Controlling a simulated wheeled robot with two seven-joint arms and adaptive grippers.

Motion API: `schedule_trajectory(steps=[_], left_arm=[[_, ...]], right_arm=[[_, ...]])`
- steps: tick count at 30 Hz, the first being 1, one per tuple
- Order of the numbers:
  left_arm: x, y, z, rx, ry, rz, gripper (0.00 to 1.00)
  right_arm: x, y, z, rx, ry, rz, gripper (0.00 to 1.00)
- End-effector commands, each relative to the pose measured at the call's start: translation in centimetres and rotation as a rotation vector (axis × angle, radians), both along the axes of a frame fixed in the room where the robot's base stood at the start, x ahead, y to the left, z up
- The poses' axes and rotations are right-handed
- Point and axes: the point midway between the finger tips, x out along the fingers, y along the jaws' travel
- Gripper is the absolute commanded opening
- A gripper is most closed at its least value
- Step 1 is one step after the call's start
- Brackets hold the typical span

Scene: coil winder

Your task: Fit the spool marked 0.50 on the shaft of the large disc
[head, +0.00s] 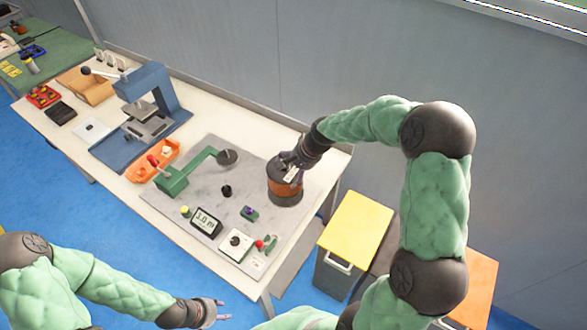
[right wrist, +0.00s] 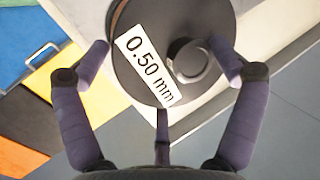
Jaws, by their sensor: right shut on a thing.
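The spool (head: 285,188) has copper-coloured winding and dark flanges. In the right wrist view its dark top flange (right wrist: 150,85) bears a white "0.50 mm" label and a round grey hub. My right gripper (head: 291,168) reaches it from above, and its three purple fingers (right wrist: 165,75) are shut around it. The spool is at the right end of the grey plate; whether it rests on something or hangs is unclear. I cannot make out the large disc or its shaft; the spool and gripper may hide them. My left gripper (head: 217,310) is open and empty, off the table's front.
The grey plate (head: 195,205) carries a green arm with a small dark disc (head: 227,156), a black knob (head: 226,191), a display (head: 206,221) and switches. A blue press (head: 150,95) and orange tray (head: 155,160) stand left. A yellow-topped cabinet (head: 355,225) stands right of the table.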

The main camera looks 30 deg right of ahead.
Motion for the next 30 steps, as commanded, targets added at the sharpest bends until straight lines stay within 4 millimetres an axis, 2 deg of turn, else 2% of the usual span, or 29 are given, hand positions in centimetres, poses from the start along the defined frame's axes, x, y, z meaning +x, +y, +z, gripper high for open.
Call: schedule_trajectory(steps=[11,30], left_arm=[[0.0,0.0,0.0,0.000,0.000,0.000,0.40],[0.0,0.0,-0.8,0.000,0.000,0.000,0.40]], right_arm=[[0.3,-0.1,0.3,-0.001,-0.009,-0.003,0.34],[0.3,-0.1,-0.9,-0.001,-0.009,-0.003,0.34]])
